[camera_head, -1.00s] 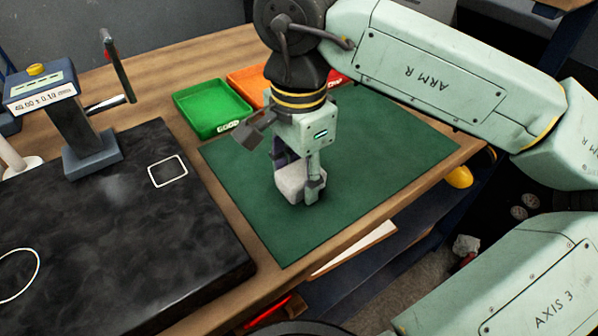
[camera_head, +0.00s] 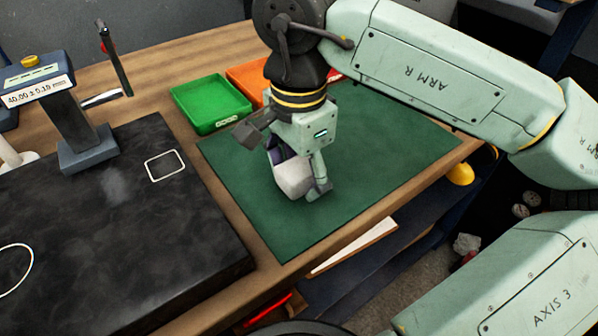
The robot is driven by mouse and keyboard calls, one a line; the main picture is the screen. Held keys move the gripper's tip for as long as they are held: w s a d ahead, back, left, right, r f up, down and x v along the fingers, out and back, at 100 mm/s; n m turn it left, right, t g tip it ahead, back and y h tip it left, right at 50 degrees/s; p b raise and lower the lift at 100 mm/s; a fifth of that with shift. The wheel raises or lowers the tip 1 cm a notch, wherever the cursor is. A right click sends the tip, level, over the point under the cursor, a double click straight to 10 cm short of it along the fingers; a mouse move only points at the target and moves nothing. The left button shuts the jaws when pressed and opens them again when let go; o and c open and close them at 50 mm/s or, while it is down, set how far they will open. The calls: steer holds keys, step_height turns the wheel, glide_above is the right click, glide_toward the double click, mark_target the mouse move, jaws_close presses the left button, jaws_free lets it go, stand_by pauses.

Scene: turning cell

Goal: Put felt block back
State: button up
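The felt block (camera_head: 292,178) is a pale grey-white block with a dark purple part behind its top. It is at the green mat (camera_head: 372,160), under my gripper (camera_head: 300,180). My gripper points down over it, with the block between its fingers. The right finger stands outward at the block's right side, and its tip looks spread away from it. The other finger is mostly hidden behind the block. I cannot tell for sure whether the block rests fully on the mat.
A green tray (camera_head: 209,104) and an orange tray (camera_head: 246,78) stand behind the mat. A black stone plate (camera_head: 95,225) with white outlines (camera_head: 165,165) lies left, with a gauge stand (camera_head: 80,125) on it. The right part of the mat is clear.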

mark_target(298, 168)
steer(key=shift+r+p, duration=0.5)
steer(key=shift+p, duration=0.05)
step_height(298, 168, up, 12)
steer(key=b, duration=0.1)
steer(key=shift+r, duration=0.2)
steer(key=shift+a, duration=0.1)
